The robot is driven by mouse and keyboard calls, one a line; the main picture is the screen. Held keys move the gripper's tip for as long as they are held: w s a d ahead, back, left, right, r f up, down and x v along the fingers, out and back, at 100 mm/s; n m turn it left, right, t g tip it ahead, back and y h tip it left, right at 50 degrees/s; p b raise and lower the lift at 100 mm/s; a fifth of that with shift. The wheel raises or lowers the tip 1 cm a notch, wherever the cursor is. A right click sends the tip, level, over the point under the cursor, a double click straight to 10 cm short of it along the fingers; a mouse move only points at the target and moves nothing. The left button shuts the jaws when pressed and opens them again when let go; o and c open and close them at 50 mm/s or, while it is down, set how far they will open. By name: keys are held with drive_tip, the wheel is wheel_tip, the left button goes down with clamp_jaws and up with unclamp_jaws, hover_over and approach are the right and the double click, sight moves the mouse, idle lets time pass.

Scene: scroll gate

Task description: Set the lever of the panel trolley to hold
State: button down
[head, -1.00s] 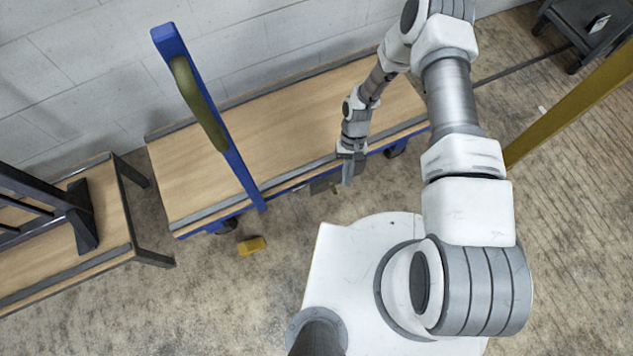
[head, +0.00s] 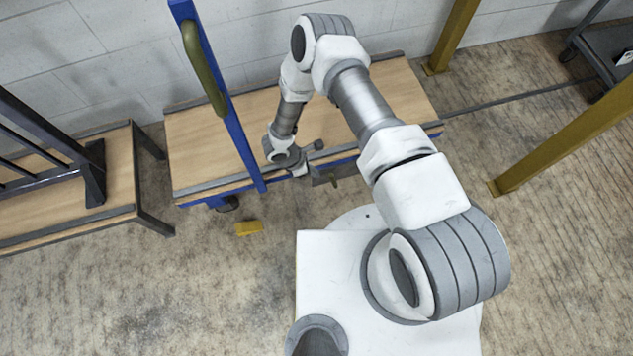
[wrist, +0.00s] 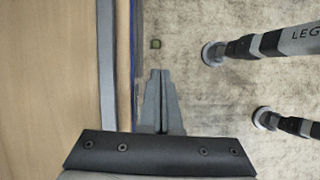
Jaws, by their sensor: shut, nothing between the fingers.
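The panel trolley (head: 215,150) has a wooden deck with a blue edge and a blue upright with a green handle. It stands along the wall in the head view. A small dark plate (head: 345,170) sticks out below its front edge, with a small lever-like piece (head: 334,182) on it; its setting cannot be read. My gripper (head: 303,172) is at the deck's front edge, left of the plate. In the wrist view my gripper (wrist: 160,72) is shut and empty, pointing down beside the blue edge. A small greenish square piece (wrist: 155,43) shows just ahead of the fingertips, apart from them.
A yellow block (head: 249,228) lies on the floor in front of the trolley. A wooden bench with a dark frame (head: 130,170) stands to the left. Yellow posts (head: 560,130) and a dark cart (head: 610,60) are at the right.

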sight(333, 181)
drive_tip(key=b+x, duration=0.3)
drive_tip(key=x, duration=0.7)
drive_tip(key=shift+w+a+n, duration=0.2)
drive_tip(key=shift+a+n, duration=0.2)
drive_tip(key=shift+a, duration=0.05)
drive_tip(key=shift+w+d+r+y, duration=0.1)
drive_tip(key=shift+d+y, duration=0.2)
drive_tip(key=shift+y, duration=0.1)
